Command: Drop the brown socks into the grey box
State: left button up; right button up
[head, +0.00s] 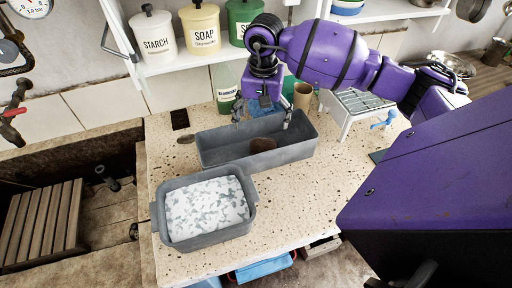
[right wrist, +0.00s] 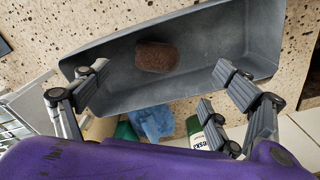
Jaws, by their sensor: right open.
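In the right wrist view the bundle (right wrist: 157,56) shows whole inside the grey box (right wrist: 215,42). My right gripper (head: 263,114) is above the box, its fingers spread wide with nothing between them. In the right wrist view its fingertips (right wrist: 160,70) are on either side of the bundle and apart from it. My left gripper is not in view.
A grey tub (head: 205,237) with pale speckled contents stands in front of the box. A white rack (head: 352,105) stands right. Canisters (head: 200,27) line the shelf above.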

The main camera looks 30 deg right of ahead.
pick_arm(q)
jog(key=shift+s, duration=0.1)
pick_arm(e)
notch_tip(320, 180, up, 12)
dwell(0.5)
jog(key=shift+s+f, duration=0.1)
dwell(0.4)
